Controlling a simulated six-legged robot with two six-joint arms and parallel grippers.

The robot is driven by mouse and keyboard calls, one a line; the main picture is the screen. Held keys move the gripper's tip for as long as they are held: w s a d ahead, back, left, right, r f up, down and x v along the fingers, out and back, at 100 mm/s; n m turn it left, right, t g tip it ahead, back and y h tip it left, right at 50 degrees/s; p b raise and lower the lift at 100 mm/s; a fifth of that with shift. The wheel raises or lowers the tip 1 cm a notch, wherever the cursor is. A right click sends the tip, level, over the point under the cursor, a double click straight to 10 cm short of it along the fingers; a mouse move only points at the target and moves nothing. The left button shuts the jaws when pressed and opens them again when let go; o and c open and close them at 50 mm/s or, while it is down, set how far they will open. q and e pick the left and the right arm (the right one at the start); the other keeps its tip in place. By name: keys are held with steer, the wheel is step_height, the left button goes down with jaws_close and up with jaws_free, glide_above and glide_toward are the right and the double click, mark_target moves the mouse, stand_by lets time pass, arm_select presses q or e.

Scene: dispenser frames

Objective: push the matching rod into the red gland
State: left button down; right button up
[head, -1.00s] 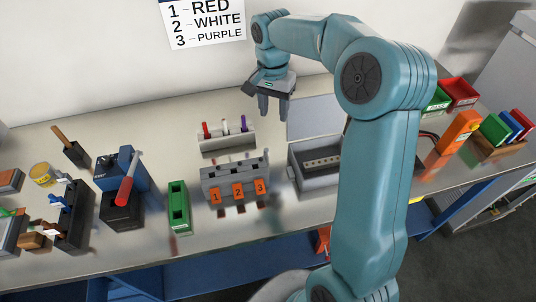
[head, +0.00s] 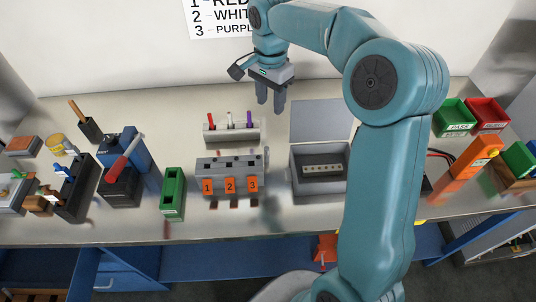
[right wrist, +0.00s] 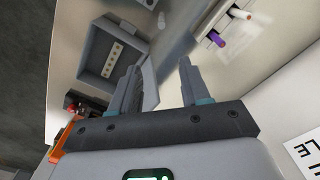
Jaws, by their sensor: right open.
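A grey rack (head: 217,136) at the back middle holds a red rod (head: 211,122), a white rod (head: 230,121) and a purple rod (head: 249,120), all upright. In the right wrist view, the white rod (right wrist: 239,13) and purple rod (right wrist: 217,39) show at the top right. In front stands a grey block (head: 228,170) with orange tags 1, 2 and 3; none of its openings looks clearly red. A wall sign (head: 220,15) pairs 1 with red, 2 with white, 3 with purple. My right gripper (head: 270,106) is open and empty, above and right of the purple rod. My left gripper is out of view.
A grey open box (head: 320,185) with its lid raised stands right of the block. A green holder (head: 173,192) and a blue device with a red lever (head: 126,153) stand left. Red and green bins (head: 487,113) are at the right. Bench front is mostly clear.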

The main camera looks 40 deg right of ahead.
glide_above(267, 148)
step_height(267, 148, down, 10)
steer(key=shift+w+d+f, duration=0.1)
steer(key=shift+f+p, duration=0.3)
steer(key=shift+f, duration=0.25)
step_height(267, 148, down, 5)
steer(key=shift+r+p, duration=0.2)
steer(key=shift+p, duration=0.5)
steer(key=shift+f, duration=0.2)
jaws_close()
